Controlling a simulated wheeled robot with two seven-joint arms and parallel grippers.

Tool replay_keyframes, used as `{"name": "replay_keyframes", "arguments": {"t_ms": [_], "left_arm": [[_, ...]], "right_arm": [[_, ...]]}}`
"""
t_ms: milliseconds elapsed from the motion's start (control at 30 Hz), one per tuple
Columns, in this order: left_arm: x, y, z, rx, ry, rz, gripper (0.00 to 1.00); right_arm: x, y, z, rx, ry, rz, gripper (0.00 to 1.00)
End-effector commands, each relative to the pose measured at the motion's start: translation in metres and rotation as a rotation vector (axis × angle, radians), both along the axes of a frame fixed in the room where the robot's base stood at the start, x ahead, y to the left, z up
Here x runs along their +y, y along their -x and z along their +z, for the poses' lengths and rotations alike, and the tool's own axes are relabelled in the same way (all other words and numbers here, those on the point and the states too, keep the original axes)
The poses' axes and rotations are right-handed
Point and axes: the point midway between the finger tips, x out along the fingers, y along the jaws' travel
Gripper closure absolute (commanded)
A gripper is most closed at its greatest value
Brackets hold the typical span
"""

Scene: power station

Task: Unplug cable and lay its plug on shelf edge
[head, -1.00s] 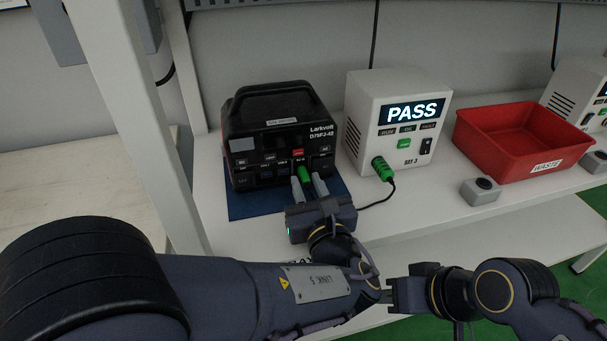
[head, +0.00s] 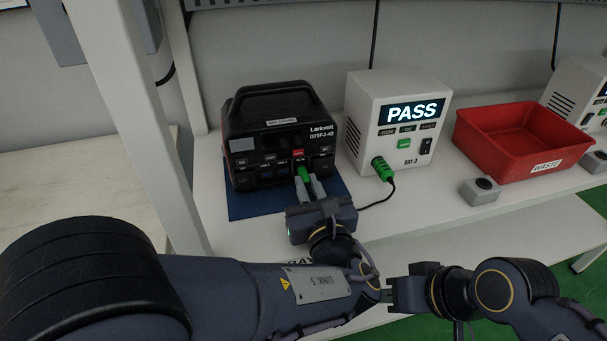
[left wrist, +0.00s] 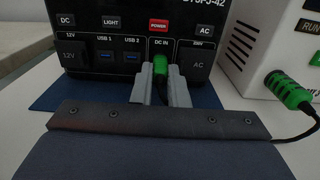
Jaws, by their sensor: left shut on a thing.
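The black power station (head: 277,135) stands on a blue mat (head: 243,207) on the white shelf. A green plug (head: 304,174) sits at its DC IN socket, and the plug also shows in the left wrist view (left wrist: 160,66). My left gripper (head: 311,186) is shut on the plug, with one grey finger on each side (left wrist: 160,88). The black cable (head: 378,204) runs from behind the gripper to a second green connector (head: 382,169) on the white tester. My right gripper (head: 392,294) is in front of the shelf, away from the plug; its jaw opening is unclear.
The white tester (head: 397,122) reads PASS and stands right of the power station. A red waste bin (head: 520,143) and a grey button box (head: 480,191) are farther right. The shelf's front strip (head: 420,226) is clear. A white post (head: 140,120) rises at left.

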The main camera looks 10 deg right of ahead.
Motion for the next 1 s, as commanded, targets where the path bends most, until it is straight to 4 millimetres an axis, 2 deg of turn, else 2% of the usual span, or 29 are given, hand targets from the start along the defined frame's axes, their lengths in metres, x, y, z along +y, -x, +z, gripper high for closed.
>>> {"name": "replay_keyframes", "arguments": {"t_ms": [300,1000], "left_arm": [[0.000,0.002,0.000,0.000,0.000,-0.001,1.00],[-0.001,0.030,0.000,0.000,0.001,0.000,1.00]], "right_arm": [[0.000,0.000,0.000,0.000,0.000,0.000,0.64],[0.000,0.000,0.003,0.000,0.000,0.000,0.64]]}}
